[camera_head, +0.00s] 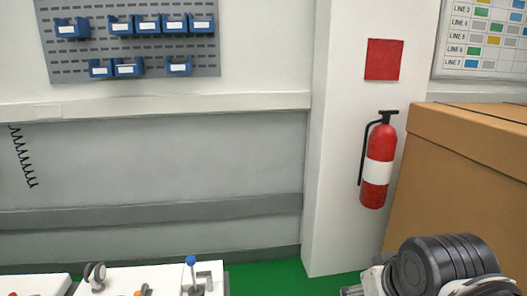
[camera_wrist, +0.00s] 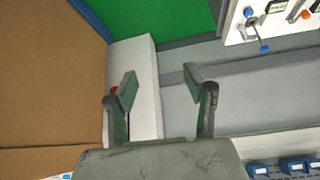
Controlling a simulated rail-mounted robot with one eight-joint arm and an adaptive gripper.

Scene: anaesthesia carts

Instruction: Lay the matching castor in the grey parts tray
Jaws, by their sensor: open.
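A dark-wheeled castor (camera_head: 95,274) stands on a white top (camera_head: 130,279) at the bottom left of the head view. In the wrist view, the white top (camera_wrist: 240,36) shows at the upper right with small blue, orange and dark parts. My gripper (camera_wrist: 160,80) is open and empty, well apart from them. I cannot make out a grey parts tray or which castor matches.
A cardboard box (camera_head: 455,190) stands at the right, beside a pillar (camera_head: 335,150) with a red fire extinguisher (camera_head: 377,165). Blue bins (camera_head: 146,25) hang on a wall panel. Green floor (camera_head: 270,280) is clear between the white top and the pillar.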

